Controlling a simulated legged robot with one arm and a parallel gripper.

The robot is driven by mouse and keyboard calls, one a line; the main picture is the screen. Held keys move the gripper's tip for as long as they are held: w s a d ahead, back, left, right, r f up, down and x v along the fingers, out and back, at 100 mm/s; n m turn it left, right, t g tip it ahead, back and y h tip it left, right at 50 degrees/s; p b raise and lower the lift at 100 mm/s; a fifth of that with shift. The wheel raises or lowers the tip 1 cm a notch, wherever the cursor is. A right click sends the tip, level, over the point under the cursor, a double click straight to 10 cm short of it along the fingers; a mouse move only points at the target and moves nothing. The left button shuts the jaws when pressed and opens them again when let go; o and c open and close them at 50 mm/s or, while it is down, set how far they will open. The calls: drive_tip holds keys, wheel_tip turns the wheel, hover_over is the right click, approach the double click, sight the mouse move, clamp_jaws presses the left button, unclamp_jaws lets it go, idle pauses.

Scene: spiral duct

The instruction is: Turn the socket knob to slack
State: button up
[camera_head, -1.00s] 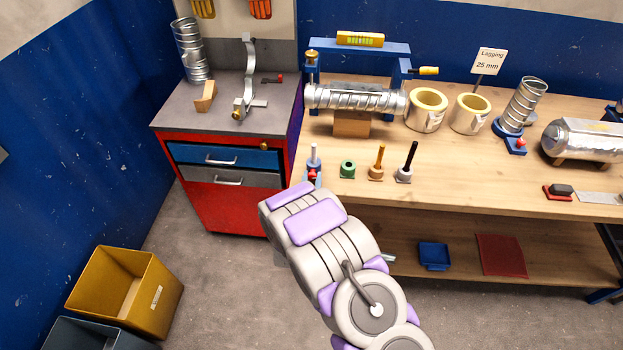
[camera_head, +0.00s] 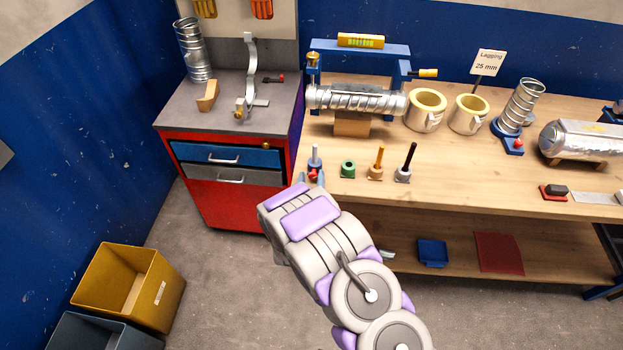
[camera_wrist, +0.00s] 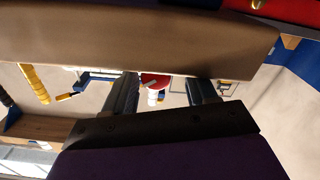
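The socket (camera_head: 315,155) is a pale upright post on a small blue base at the front left of the wooden bench. A small red knob (camera_head: 313,174) is on its near side. My gripper (camera_head: 312,180) is at the bench's front edge, with a fingertip showing on each side of the knob. In the wrist view my gripper (camera_wrist: 162,92) has two dark fingers spread apart. A round red part (camera_wrist: 154,80), which looks like the knob, shows between them. I cannot tell whether either finger touches it. My arm hides part of the bench edge.
A green ring (camera_head: 347,169), an orange-handled tool (camera_head: 377,163) and a black-handled tool (camera_head: 406,163) stand to the right of the socket. A blue frame (camera_head: 360,48) holding a spiral duct (camera_head: 360,98) is behind. A red cabinet (camera_head: 225,203) stands close on the left.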

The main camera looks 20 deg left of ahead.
drive_tip(key=shift+d, duration=0.15)
drive_tip(key=shift+s+d, duration=0.15)
drive_tip(key=shift+s, duration=0.4)
drive_tip(key=p+v, duration=0.1)
drive_tip(key=v, duration=1.5)
drive_tip(key=shift+a+f+p, duration=0.2)
drive_tip(key=shift+p, duration=0.1)
